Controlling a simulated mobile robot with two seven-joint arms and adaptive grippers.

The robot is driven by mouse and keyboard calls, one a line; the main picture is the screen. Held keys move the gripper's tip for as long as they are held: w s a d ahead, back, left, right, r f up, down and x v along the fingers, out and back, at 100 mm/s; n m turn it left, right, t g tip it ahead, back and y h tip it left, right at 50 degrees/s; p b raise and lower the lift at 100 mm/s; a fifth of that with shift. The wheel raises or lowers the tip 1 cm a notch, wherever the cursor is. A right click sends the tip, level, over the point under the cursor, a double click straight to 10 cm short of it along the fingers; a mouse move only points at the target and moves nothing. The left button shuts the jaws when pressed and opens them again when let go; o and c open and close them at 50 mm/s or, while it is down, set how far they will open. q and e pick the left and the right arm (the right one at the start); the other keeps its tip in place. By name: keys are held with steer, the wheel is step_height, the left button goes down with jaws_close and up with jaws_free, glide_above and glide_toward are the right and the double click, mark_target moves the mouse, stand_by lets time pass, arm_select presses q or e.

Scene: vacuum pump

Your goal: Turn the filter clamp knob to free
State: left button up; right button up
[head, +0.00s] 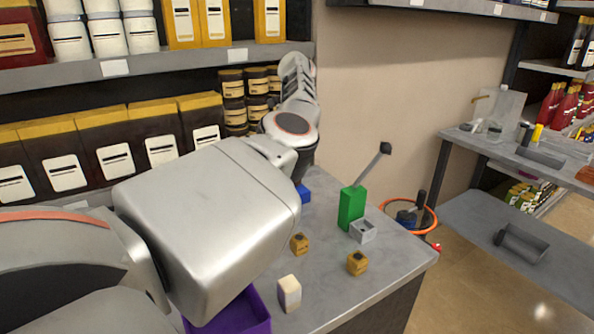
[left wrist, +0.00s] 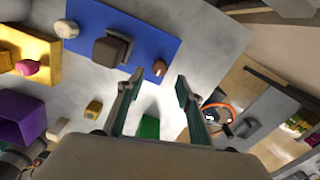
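In the left wrist view, a blue base (left wrist: 110,32) carries a dark brown box-shaped body (left wrist: 110,50) and a pale round part (left wrist: 66,28). A small reddish-brown knob (left wrist: 159,67) sits by the base's edge; I cannot tell for certain that it is the filter clamp knob or which way it is set. My left gripper (left wrist: 156,92) is open, with its fingers apart and nothing between them; the knob shows beyond the fingertips. In the head view my left arm hides most of the blue base (head: 304,193) and the gripper. My right gripper is not in view.
A green block with a grey lever (head: 351,206), a small grey box (head: 363,231), small yellow blocks (head: 357,263), a whitish block (head: 289,293) and a purple bin (head: 245,317) stand on the grey table. Stocked shelves are at the left. An orange ring (head: 431,222) lies beyond the table.

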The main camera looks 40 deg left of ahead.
arm_select(q)
step_height(320, 180, up, 7)
stand_by(0.3)
steer(key=shift+r, duration=0.1)
stand_by(0.4)
